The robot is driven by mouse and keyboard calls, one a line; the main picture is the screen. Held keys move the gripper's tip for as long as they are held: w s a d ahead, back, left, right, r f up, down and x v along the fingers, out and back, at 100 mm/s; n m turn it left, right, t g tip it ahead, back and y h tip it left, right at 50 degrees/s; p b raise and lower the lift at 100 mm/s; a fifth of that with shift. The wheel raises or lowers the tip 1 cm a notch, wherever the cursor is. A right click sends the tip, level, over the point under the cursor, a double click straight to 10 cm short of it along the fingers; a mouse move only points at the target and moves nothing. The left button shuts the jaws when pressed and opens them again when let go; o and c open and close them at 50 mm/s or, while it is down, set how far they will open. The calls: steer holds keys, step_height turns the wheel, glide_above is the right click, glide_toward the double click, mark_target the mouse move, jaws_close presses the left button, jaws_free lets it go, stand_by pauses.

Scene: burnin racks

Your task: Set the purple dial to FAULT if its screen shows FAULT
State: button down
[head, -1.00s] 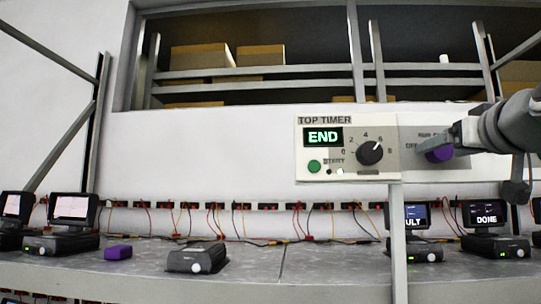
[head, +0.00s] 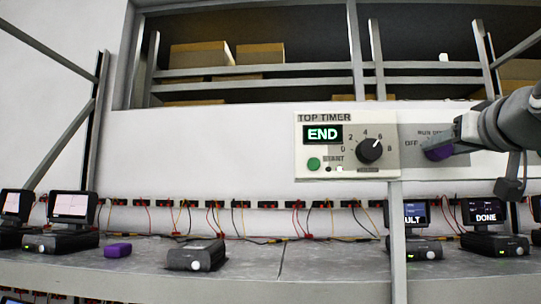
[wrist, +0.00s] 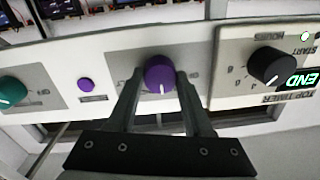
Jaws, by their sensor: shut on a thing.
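The purple dial (head: 436,154) is on the pale panel at the right of the head view, partly covered by my gripper (head: 446,140). OFF is printed to its left and a partly hidden RUN label above it. In the wrist view the purple dial (wrist: 159,73) sits between the two fingers of my gripper (wrist: 160,82), which are shut on its sides. A white pointer line shows on the dial. A screen (head: 416,214) on the bench behind a post reads "ULT", its left part hidden. Another screen (head: 485,213) reads DONE. Which screen belongs to the dial is unclear.
The top timer panel (head: 310,158) with a black knob (head: 370,150) and END display is left of the dial. The wrist view also shows a green dial (wrist: 11,91) and a small purple button (wrist: 86,84). A grey post (head: 398,245) stands before the bench.

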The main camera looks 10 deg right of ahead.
steer(key=shift+m+h, duration=0.4)
steer(key=shift+m, duration=6.5)
steer(key=shift+f, duration=0.1)
steer(key=shift+c, duration=1.6)
jaws_free()
steer(key=shift+s, duration=0.15)
steer(key=b+v, duration=0.3)
steer(key=v, duration=1.4)
steer(key=shift+f, duration=0.3)
